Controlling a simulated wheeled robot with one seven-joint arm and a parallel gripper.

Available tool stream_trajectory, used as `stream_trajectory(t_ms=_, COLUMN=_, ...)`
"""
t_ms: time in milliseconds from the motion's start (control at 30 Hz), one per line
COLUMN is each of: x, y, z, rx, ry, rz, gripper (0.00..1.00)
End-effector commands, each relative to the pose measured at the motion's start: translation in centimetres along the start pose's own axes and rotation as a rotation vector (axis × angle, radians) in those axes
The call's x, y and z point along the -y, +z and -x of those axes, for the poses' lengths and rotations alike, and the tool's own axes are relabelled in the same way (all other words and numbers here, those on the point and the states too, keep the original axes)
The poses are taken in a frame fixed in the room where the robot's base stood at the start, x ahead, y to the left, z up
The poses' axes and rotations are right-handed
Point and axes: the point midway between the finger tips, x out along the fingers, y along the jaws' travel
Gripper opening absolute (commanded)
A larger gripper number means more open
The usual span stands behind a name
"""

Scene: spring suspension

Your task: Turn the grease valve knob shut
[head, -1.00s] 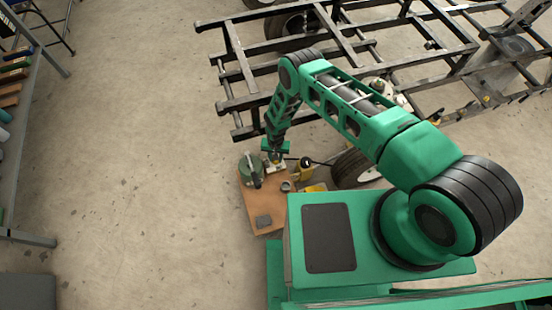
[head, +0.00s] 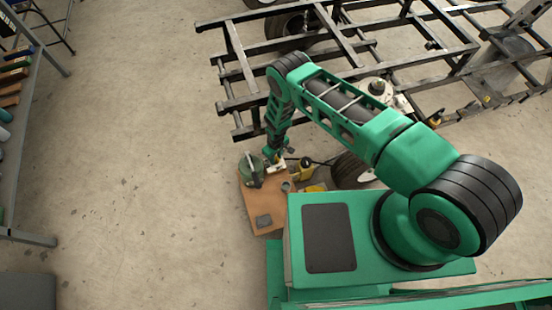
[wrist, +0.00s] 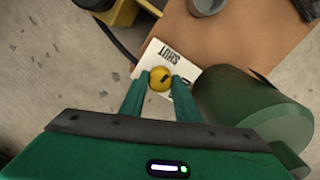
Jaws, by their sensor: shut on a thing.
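The grease valve knob (wrist: 160,79) is a round yellow knob with a dark mark on it, seen from above in the wrist view. It sits on a white plate (wrist: 151,54) with the word SHUT printed beyond the knob; the plate also shows in the head view (head: 278,167). My gripper (wrist: 159,84) has one green finger on each side of the knob and is shut on it. In the head view my gripper (head: 272,156) points down at the plate, and the knob is hidden there.
The plate lies at the edge of a brown board (head: 259,204). A green canister (wrist: 240,105) stands close to the right of my fingers. A grey cup (wrist: 207,5) and a yellow-and-black thing (wrist: 118,12) are near. A dark metal frame (head: 235,90) stands behind.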

Motion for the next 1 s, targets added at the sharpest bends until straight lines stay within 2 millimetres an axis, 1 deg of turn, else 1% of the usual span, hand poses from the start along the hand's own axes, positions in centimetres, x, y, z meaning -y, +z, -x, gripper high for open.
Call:
stream_trajectory(t_ms=200, x=-0.01, y=-0.12, z=0.05, rx=-0.002, ry=0.001, rz=0.108, gripper=0.07)
stream_trajectory(t_ms=400, x=0.01, y=-0.12, z=0.04, rx=-0.002, ry=0.000, rz=0.158, gripper=0.07)
stream_trajectory(t_ms=900, x=-0.08, y=-0.11, z=0.04, rx=-0.002, ry=0.001, rz=0.171, gripper=0.07)
stream_trajectory(t_ms=933, x=-0.08, y=-0.11, z=0.04, rx=-0.002, ry=0.001, rz=0.171, gripper=0.36)
stream_trajectory(t_ms=967, x=-0.09, y=-0.10, z=0.04, rx=-0.002, ry=0.001, rz=0.171, gripper=0.43)
stream_trajectory(t_ms=1000, x=-0.09, y=-0.09, z=0.04, rx=-0.002, ry=0.001, rz=0.171, gripper=0.48)
